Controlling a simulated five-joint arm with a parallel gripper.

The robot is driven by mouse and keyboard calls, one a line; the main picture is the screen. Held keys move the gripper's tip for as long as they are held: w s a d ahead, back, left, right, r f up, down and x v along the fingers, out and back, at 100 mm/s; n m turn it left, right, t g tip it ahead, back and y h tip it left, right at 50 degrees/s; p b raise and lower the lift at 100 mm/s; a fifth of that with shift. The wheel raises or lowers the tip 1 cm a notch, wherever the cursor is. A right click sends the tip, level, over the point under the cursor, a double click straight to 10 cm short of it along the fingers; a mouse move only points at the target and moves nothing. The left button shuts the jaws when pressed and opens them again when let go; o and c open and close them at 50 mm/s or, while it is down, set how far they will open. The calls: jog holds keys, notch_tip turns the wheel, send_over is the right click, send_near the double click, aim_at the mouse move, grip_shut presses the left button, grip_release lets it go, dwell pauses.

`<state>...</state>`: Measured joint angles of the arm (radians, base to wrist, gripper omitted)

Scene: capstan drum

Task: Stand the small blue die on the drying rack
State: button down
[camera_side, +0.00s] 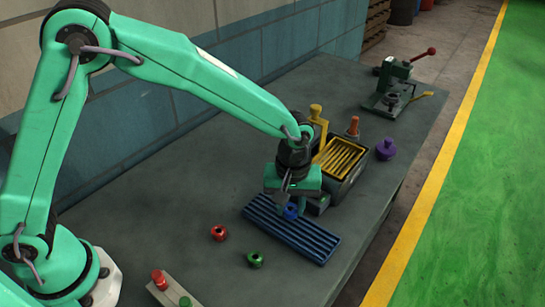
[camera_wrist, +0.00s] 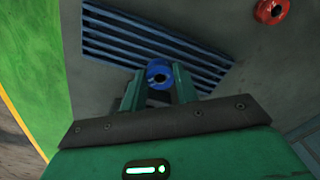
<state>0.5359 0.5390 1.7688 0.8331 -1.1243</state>
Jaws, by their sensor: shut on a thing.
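The small blue die (camera_side: 291,211) is a round blue piece with a dark hole in its middle. It also shows in the wrist view (camera_wrist: 159,73), between the fingertips of my gripper (camera_wrist: 159,80). My gripper (camera_side: 288,203) points down in the side view and is shut on the die. The drying rack (camera_side: 306,238) is a dark blue ribbed slab lying flat on the bench, and its slats show behind the die in the wrist view (camera_wrist: 120,40). The die is over or at the rack's upper part; I cannot tell whether it touches the slats.
A red ring piece (camera_side: 219,233) and a green one (camera_side: 255,259) lie left of the rack. A machine with a yellow ribbed tray (camera_side: 340,157) stands right behind my gripper. A purple knobbed piece (camera_side: 386,149) and a green press (camera_side: 396,90) stand farther back.

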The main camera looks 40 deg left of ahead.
aim_at(290, 208)
jog(key=shift+f, duration=1.4)
jog(key=shift+f, duration=0.1)
jog(key=c, duration=1.1)
grip_release()
jog(key=shift+o, duration=0.2)
notch_tip(290, 208, up, 12)
